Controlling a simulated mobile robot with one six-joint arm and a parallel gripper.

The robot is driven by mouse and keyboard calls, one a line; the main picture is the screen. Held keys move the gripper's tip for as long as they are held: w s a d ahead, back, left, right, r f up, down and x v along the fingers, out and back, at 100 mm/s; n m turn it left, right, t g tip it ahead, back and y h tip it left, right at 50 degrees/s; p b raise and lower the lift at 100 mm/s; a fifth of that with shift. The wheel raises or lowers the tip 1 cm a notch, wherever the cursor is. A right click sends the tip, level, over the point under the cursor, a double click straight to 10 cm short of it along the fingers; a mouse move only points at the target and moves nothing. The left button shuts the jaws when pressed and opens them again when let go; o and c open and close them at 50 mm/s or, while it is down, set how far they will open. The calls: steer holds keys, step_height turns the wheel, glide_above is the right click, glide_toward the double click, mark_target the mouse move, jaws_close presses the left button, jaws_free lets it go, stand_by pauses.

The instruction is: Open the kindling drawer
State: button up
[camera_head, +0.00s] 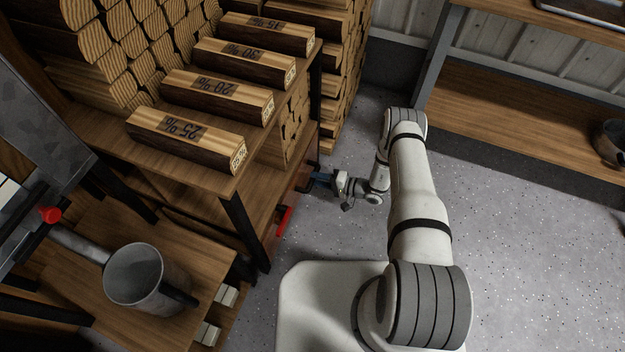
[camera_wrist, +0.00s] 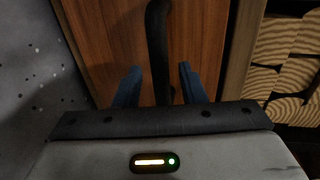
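A wooden front panel (camera_wrist: 105,45) with a dark bar handle (camera_wrist: 157,45) fills much of the wrist view; it looks like a drawer front, but I see no label on it. My gripper (camera_wrist: 158,82) has its two blue fingers apart, one on each side of the handle. Gaps show between the handle and both fingers. In the head view, my gripper (camera_head: 322,178) is low beside the right side of the wooden log rack (camera_head: 220,180).
Labelled split logs (camera_head: 187,140) lie on the rack's top, near stacked firewood (camera_head: 110,40). A red part (camera_head: 284,221) sticks out low on the rack. A metal mug (camera_head: 135,275) stands on the lower left table. A workbench (camera_head: 520,115) is at right. Grey floor (camera_head: 530,260) is clear.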

steer(key=shift+x, duration=1.3)
jaws_close()
